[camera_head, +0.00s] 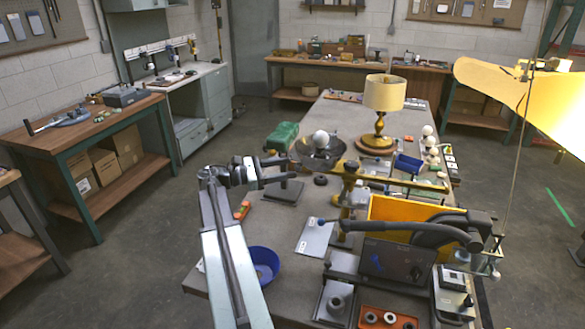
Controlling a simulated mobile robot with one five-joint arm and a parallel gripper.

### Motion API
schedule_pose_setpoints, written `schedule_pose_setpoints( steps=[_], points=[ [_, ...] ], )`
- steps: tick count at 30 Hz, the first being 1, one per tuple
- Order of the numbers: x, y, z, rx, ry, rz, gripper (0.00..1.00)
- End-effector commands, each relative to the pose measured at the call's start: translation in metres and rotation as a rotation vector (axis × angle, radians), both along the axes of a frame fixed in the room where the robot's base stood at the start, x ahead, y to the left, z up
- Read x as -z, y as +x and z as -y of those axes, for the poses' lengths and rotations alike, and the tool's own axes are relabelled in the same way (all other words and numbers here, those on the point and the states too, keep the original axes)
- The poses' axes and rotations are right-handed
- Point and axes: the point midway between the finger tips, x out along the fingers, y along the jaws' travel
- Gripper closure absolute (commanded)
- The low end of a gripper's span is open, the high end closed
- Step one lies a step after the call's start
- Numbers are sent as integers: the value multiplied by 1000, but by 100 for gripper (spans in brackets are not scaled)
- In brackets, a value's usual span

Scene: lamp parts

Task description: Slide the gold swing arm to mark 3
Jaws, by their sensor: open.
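A brass post (349,182) stands on the middle of the long bench. A gold bar (405,183), which looks like the swing arm, reaches from the post to the right, roughly level. Mark 3 cannot be made out; no numbers are readable at this size. My gripper (287,168) is at the end of my arm, left of the post and above the bench. Its jaws are open, with nothing seen between them. It is apart from the post and the gold bar.
A dark lamp arm (420,232) and a yellow panel (388,210) crowd the front right. A lit lamp (384,93), a dark bowl (318,158) and a green object (281,136) stand behind. A blue bowl (262,264) sits near the front left. A pale plate (315,238) lies before the post.

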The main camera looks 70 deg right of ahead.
Motion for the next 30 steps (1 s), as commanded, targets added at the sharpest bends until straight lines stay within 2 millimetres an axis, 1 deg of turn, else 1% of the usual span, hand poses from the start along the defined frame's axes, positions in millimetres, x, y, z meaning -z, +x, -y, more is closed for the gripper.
schedule_pose_setpoints(
  steps=[1,3,6,14,15,17,18,19,20,30],
  points=[
    [0,-7,5,2,0,0,48],
    [0,-13,10,1,1,1,48],
    [0,-19,14,1,0,2,48],
    [0,-20,16,-1,0,1,48],
    [0,-20,16,-1,0,1,60],
    [0,-20,16,-1,0,1,76],
    [0,-20,15,0,0,1,87],
    [0,-20,16,0,0,1,96],
    [0,-20,16,0,0,1,100],
    [0,-20,16,0,0,1,100]
  ],
)
